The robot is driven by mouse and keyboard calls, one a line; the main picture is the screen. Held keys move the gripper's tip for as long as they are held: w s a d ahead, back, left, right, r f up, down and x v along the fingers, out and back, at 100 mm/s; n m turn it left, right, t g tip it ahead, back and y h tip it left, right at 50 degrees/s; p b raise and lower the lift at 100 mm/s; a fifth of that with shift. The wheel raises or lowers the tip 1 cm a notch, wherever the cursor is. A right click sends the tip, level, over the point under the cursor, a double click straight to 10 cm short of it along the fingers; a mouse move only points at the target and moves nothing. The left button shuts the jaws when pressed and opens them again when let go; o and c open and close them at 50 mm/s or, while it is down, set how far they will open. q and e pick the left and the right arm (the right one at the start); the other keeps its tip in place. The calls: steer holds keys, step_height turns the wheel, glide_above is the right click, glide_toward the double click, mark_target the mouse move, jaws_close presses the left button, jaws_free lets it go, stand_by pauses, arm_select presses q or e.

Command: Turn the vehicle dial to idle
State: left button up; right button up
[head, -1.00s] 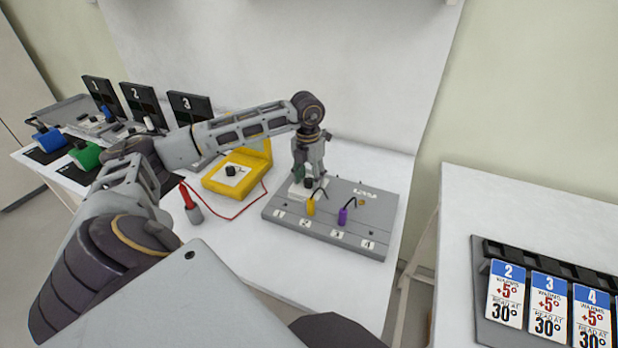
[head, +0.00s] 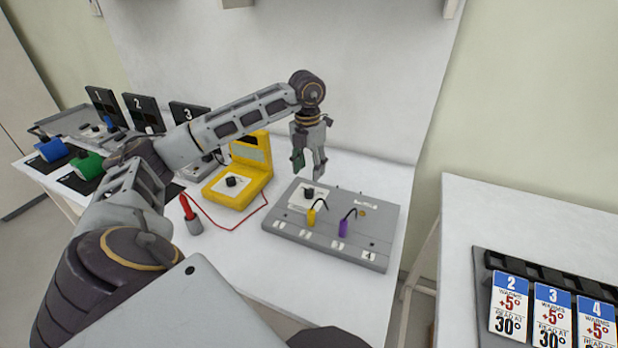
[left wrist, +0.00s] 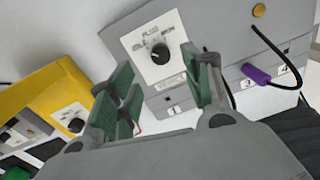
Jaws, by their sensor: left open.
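The vehicle dial (head: 308,193) is a black knob on a white plate at the back left of the grey panel (head: 375,225). My right gripper is not in view.
A yellow meter (head: 238,180) with its own black knob stands left of the panel. A red probe (head: 187,208) in a grey holder and a red wire lie near it. Numbered cards (head: 510,300) stand at right.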

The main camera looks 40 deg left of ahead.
arm_select(q)
steer(key=shift+a+r, duration=0.1)
steer(key=shift+r, duration=1.9)
